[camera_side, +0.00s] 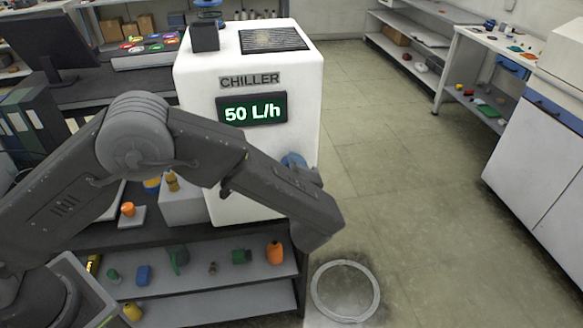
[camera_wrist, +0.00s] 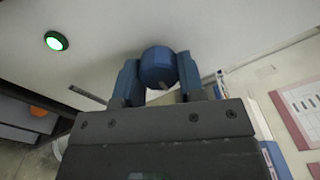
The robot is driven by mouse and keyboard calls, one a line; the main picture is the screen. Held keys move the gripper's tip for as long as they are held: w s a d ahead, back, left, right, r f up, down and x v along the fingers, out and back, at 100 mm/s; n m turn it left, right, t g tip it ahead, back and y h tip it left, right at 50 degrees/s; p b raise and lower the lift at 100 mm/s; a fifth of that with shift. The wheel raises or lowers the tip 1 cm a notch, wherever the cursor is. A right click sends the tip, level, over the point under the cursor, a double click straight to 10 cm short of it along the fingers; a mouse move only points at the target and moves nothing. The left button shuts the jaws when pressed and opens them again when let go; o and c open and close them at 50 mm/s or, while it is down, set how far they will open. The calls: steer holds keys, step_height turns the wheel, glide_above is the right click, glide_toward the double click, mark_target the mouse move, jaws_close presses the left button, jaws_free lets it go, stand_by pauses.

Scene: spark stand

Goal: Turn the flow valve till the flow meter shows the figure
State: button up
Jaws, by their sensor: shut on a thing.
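The white chiller (camera_side: 195,130) stands on the dark bench, with the word CHILLER on its front. Its flow meter (camera_side: 252,109) shows 50 L/h in green figures. The blue flow valve knob (camera_wrist: 158,66) is on the chiller's front panel, between my gripper's two blue fingers (camera_wrist: 158,80). The fingers are shut on the knob from both sides. A pale mark shows on the knob's near face. In the side view a bit of blue (camera_side: 293,160) shows behind my arm; the arm hides most of the valve and my gripper there.
A round green lit button (camera_wrist: 56,40) sits on the panel to the left of the knob. A shelf (camera_side: 205,290) under the bench holds several small objects. A pale ring (camera_side: 317,292) lies on the floor. The floor to the right is clear.

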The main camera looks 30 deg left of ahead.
steer(key=o, duration=0.9)
steer(key=shift+o, duration=0.2)
steer(key=shift+s+d, duration=0.1)
steer(key=v, duration=1.3)
steer(key=shift+s+d, duration=0.2)
